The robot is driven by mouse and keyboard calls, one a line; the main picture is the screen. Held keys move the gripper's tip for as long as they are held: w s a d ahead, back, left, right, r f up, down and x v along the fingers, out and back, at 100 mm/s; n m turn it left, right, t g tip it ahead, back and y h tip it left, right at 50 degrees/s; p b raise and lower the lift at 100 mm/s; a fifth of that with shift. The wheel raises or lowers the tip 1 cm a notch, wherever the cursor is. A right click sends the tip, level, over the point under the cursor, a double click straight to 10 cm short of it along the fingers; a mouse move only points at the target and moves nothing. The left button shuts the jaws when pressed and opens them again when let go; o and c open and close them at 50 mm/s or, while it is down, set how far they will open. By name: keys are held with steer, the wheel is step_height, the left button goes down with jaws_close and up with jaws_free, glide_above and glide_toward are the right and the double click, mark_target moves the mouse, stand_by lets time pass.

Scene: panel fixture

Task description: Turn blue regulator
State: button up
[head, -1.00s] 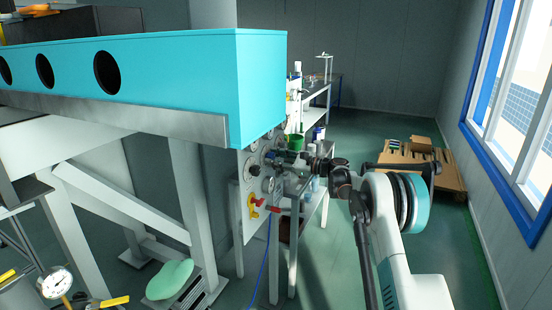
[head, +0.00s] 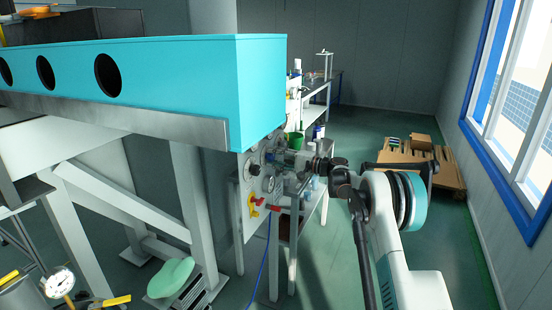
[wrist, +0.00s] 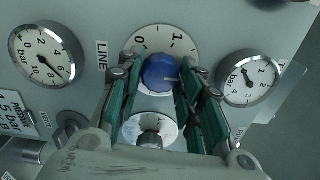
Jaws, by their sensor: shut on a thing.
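The blue regulator (wrist: 160,73) is a round blue knob on the grey panel, in the upper middle of the wrist view. A white dial (wrist: 178,36) marked 0 and 1 surrounds it. My gripper (wrist: 160,80) has its two green-sided fingers on either side of the knob and is shut on it. In the head view my gripper (head: 290,168) is at the panel (head: 250,215), but the knob is hard to make out there.
Round gauges flank the knob, one at left (wrist: 46,54) and one at right (wrist: 250,78). A second dial with a metal knob (wrist: 150,138) lies below, between my fingers. A red and yellow valve handle (head: 262,206) is low on the panel. A turquoise housing (head: 200,85) overhangs it.

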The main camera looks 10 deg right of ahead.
steer(key=n, duration=0.6)
steer(key=shift+f+n, duration=0.1)
steer(key=shift+n, duration=0.3)
stand_by(0.3)
steer(key=o, duration=1.1)
steer(key=shift+c, duration=0.2)
steer(key=shift+d, duration=0.1)
steer(key=v, duration=1.2)
